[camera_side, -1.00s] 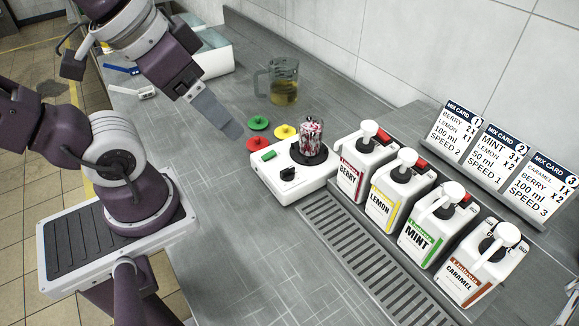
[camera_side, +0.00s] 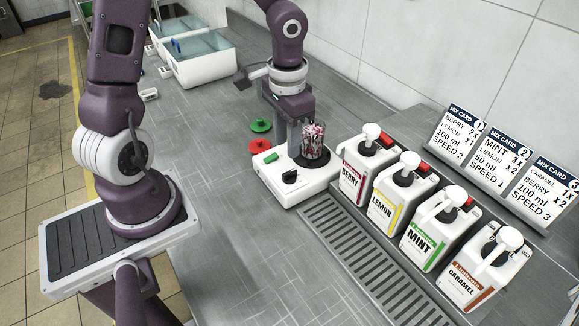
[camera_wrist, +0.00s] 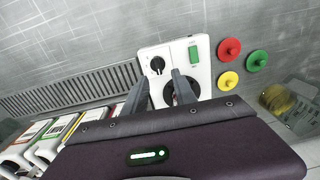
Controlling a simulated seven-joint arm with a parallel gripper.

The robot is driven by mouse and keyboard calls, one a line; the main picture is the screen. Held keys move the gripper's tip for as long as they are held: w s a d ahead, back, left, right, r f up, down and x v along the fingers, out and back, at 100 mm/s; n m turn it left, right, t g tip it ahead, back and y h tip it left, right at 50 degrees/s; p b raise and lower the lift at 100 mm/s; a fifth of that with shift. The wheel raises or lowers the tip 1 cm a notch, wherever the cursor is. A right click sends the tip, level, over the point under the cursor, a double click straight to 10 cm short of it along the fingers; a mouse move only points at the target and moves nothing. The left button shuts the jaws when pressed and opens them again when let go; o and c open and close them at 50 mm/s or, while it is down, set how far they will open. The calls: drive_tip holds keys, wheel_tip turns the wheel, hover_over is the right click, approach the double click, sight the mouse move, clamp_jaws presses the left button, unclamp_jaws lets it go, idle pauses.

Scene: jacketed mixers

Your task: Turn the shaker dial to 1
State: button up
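The shaker (camera_side: 300,187) is a white box with a round black dial (camera_side: 290,177) at its front and a green switch (camera_side: 270,158). In the wrist view the black dial (camera_wrist: 157,65) carries a light pointer mark; the number it points at is too small to read. A cup with red and white contents (camera_side: 315,141) stands on the shaker's dark round platform. My gripper (camera_side: 292,142) points down over the shaker, beside the cup and behind the dial. In the wrist view my gripper (camera_wrist: 159,76) has its fingers apart and empty, with the dial just beyond the tips.
Berry (camera_side: 361,170), lemon (camera_side: 396,190), mint (camera_side: 432,227) and caramel (camera_side: 484,266) pump bottles stand right of the shaker, behind a drain grate (camera_side: 355,250). Red (camera_wrist: 230,49), yellow (camera_wrist: 228,80) and green (camera_wrist: 257,61) discs lie beside it. A jug (camera_wrist: 277,98) stands beyond them.

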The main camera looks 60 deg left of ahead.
sight(289, 172)
drive_tip(key=f, duration=0.8)
drive_tip(key=shift+w+d+f, duration=0.1)
drive_tip(key=shift+w+f, duration=0.15)
clamp_jaws()
